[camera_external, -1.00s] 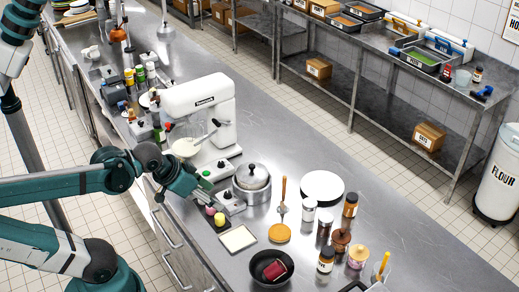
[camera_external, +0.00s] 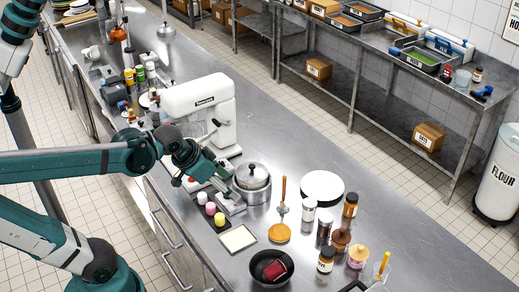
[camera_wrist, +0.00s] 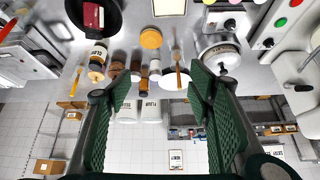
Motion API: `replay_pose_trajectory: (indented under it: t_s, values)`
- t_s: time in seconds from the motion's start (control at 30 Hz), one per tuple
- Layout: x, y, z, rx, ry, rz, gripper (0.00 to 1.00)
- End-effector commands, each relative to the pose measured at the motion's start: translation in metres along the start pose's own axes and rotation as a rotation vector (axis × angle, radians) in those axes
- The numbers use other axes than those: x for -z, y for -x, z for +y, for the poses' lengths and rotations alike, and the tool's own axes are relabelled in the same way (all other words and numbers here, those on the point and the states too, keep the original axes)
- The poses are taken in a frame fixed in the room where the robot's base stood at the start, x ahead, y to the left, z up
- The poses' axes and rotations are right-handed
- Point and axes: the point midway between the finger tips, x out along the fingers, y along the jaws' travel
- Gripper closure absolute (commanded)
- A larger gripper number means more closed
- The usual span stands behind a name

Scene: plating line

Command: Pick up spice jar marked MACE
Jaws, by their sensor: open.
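Several small spice jars stand on the steel counter at the right of the external view. They include a labelled jar with a dark lid (camera_external: 326,260), a dark jar (camera_external: 324,228), a pale jar (camera_external: 309,209) and an amber jar (camera_external: 350,205). The lettering is too small to read, so I cannot tell which is marked MACE. In the wrist view the labelled jar (camera_wrist: 97,58) stands among the jars beyond my fingers. My gripper (camera_external: 221,183) is open and empty, left of the pot and well apart from the jars. Its two green fingers spread wide in the wrist view (camera_wrist: 152,88).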

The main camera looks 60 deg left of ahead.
Motion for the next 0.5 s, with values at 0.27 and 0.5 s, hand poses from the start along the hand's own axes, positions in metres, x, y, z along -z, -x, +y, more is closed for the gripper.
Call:
replay_pose_trajectory:
  t_s: [0.27, 0.5]
  values:
    - [0.045, -0.016, 0.004, -0.024, -0.056, -0.025, 0.48]
    - [0.082, -0.034, 0.009, -0.047, -0.105, -0.045, 0.48]
